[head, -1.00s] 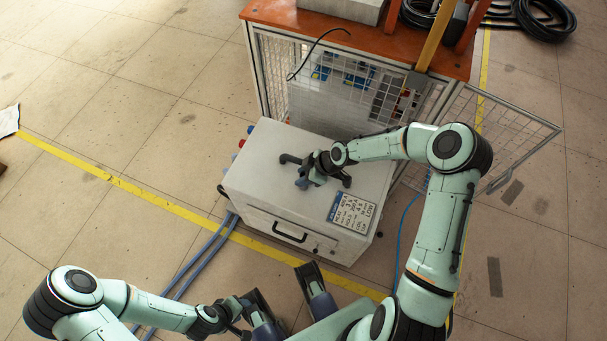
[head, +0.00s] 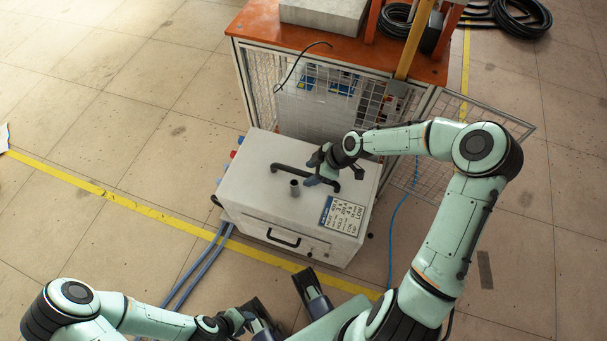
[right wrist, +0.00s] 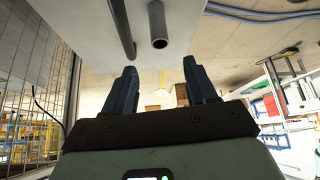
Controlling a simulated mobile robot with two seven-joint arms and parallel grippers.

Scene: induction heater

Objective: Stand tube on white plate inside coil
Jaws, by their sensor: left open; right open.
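A dark grey tube (head: 295,188) stands upright on the pale top of the heater box (head: 255,175), just in front of a black bar handle (head: 283,170). My right gripper (head: 322,172) is open and empty, to the right of the tube and apart from it. In the right wrist view the tube (right wrist: 157,25) shows its open end beyond the open fingers (right wrist: 160,68), beside the bar (right wrist: 122,28). My left gripper (head: 285,303) is open and empty, low in the head view in front of the box. I cannot make out a coil or a separate white plate.
An orange-topped bench (head: 262,35) with mesh sides stands behind the box, its mesh door (head: 470,110) swung out to the right. A printed label (head: 342,216) lies on the box top. Blue-grey hoses (head: 200,262) run along the floor at left. Open floor lies farther left.

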